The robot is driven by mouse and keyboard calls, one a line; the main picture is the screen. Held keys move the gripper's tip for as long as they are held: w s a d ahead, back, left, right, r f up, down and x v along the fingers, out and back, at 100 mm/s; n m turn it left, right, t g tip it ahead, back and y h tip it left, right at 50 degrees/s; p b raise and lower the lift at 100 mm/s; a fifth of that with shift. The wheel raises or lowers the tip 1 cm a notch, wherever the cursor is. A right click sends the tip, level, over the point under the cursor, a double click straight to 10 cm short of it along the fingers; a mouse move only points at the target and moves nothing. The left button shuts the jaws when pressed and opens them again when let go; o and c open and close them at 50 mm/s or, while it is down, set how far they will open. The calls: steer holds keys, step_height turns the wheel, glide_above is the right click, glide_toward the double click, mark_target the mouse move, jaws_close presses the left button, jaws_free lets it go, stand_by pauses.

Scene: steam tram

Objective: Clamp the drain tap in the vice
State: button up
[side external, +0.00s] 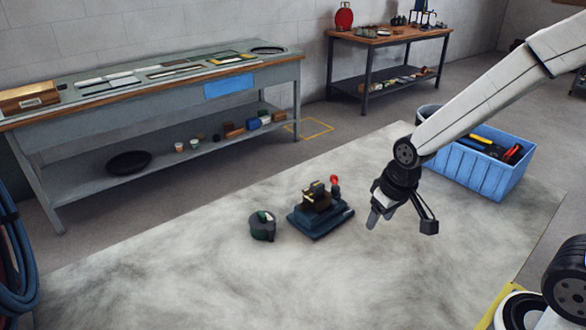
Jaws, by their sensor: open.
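A small vice (334,222) with a dark blue base stands on the pale grey work surface, near the middle of the side view. Dark blocks and a brass-coloured piece (317,188) sit on top of it, and a red knob (335,181) stands up at its back right. The brass piece may be the drain tap; I cannot tell whether it is clamped or part of the vice. My gripper (401,223) is to the right of the vice, above the surface, fingers spread and pointing down. Nothing shows between them.
A dark round object with green parts (263,226) sits just left of the vice. The front of the pale surface (240,290) is clear. Workbenches line the wall.

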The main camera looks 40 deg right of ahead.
steer(key=w+d+m, duration=0.2)
steer(key=w+d, duration=0.1)
steer(key=w, duration=0.4)
steer(key=w+d+m, duration=0.2)
steer(key=w+d, duration=0.1)
steer(key=w, duration=0.4)
steer(key=m+g+y, duration=0.1)
steer(key=m+y, duration=0.1)
steer(key=m, duration=0.1)
glide_toward(336, 183)
steer(key=shift+a+f, duration=0.3)
steer(key=shift+f, duration=0.2)
steer(key=shift+x, duration=3.85)
jaws_close()
